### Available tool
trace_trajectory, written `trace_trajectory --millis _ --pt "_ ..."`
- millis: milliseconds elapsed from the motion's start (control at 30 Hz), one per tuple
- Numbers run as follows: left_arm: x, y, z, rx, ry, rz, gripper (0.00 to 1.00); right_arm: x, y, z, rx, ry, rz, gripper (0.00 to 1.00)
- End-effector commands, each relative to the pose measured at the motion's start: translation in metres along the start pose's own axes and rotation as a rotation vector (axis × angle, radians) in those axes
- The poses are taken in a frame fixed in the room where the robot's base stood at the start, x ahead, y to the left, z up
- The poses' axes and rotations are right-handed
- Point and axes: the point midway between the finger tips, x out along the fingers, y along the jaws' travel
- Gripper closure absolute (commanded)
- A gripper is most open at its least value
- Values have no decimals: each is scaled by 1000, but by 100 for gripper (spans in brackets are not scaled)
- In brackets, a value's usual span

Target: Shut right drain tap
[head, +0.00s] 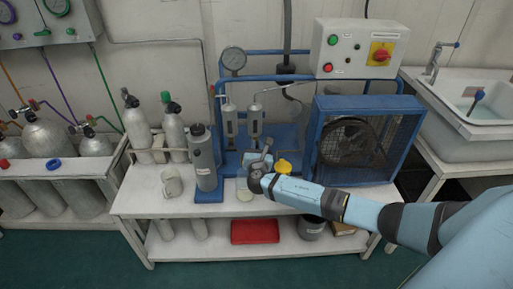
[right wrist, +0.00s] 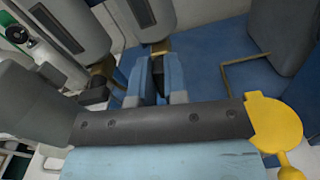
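Two grey filter cylinders hang on the blue panel frame, the left one (head: 229,121) and the right one (head: 254,121). In the right wrist view the right cylinder (right wrist: 147,14) ends in a brass drain fitting (right wrist: 160,47). The left cylinder (right wrist: 75,22) also has a brass fitting, with a dark tap part (right wrist: 92,92). My right gripper (head: 266,150) is just below the right cylinder. In the wrist view its two blue fingers (right wrist: 159,75) stand a narrow gap apart, under the brass fitting. The right tap's handle is mostly hidden by them; contact cannot be told. My left gripper is out of view.
A yellow object (head: 283,166) is close beside my right wrist. A grey bottle (head: 203,160) and a mug (head: 171,182) stand left on the white bench (head: 150,205). A caged fan (head: 352,145) stands right, under a control box (head: 357,49).

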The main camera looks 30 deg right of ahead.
Motion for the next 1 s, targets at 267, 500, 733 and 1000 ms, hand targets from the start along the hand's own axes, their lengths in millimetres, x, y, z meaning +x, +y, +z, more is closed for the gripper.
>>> trace_trajectory --millis 267,500,733,1000 --pt "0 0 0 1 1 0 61 0 0 0 5 0 -1 100" --pt "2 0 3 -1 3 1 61 -1 -2 -2 73 1 0 100" --pt "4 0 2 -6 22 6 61 -1 -4 -4 237 1 -1 100" --pt "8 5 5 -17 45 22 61 -1 -7 -7 491 1 -1 100"
